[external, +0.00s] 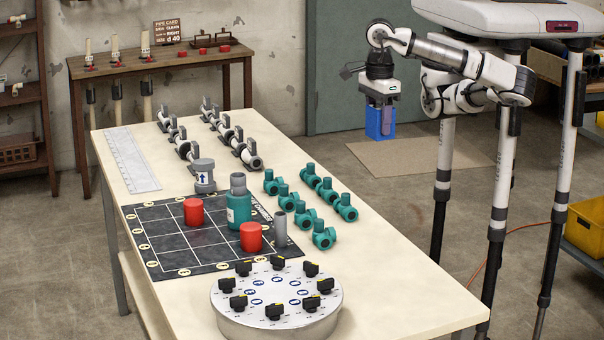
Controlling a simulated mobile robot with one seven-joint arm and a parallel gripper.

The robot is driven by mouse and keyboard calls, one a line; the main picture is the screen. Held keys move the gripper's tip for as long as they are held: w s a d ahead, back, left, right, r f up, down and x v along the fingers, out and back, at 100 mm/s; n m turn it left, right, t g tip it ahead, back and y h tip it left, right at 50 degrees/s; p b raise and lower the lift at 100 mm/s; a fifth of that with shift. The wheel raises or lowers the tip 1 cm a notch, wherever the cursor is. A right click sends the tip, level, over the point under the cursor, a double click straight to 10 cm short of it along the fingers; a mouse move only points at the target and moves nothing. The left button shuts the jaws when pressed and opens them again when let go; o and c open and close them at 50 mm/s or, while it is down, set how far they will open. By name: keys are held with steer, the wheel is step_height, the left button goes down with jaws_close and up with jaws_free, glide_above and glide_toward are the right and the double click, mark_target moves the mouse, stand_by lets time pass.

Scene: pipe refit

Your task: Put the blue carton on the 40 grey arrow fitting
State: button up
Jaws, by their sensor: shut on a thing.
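My gripper (382,100) is shut on the blue carton (374,123) and points down. The carton hangs upright in the air, off the right side of the table and well apart from it. A grey fitting (205,185) with a blue arrow on a white label stands upright on the table, at the back edge of the dark grid mat. I cannot read a 40 on it. Its top looks free. The carton is to the right of this fitting in the picture.
On the mat (162,243) stand two red cylinders (193,211) and a teal bottle-like fitting (239,208), with a grey tube (280,228) at its edge. Several teal valves (324,236) lie to the right. Pipe clamps (245,150) line the back. A round dial plate (276,310) is in front.

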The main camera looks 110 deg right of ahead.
steer(key=w+d+r+m, duration=0.1)
steer(key=w+d, duration=0.2)
steer(key=w, duration=0.3)
steer(key=w+d+r+p, duration=0.1)
steer(key=w+d+r, duration=0.15)
steer(key=w, duration=0.35)
steer(key=w+d+m, duration=0.1)
steer(key=w+d, duration=0.2)
steer(key=w, duration=0.3)
steer(key=m+p, duration=0.3)
glide_above(202, 161)
steer(key=f, duration=0.1)
steer(key=shift+d+f+p, duration=0.1)
steer(key=shift+f+p, duration=1.55)
steer(key=shift+f, duration=8.4)
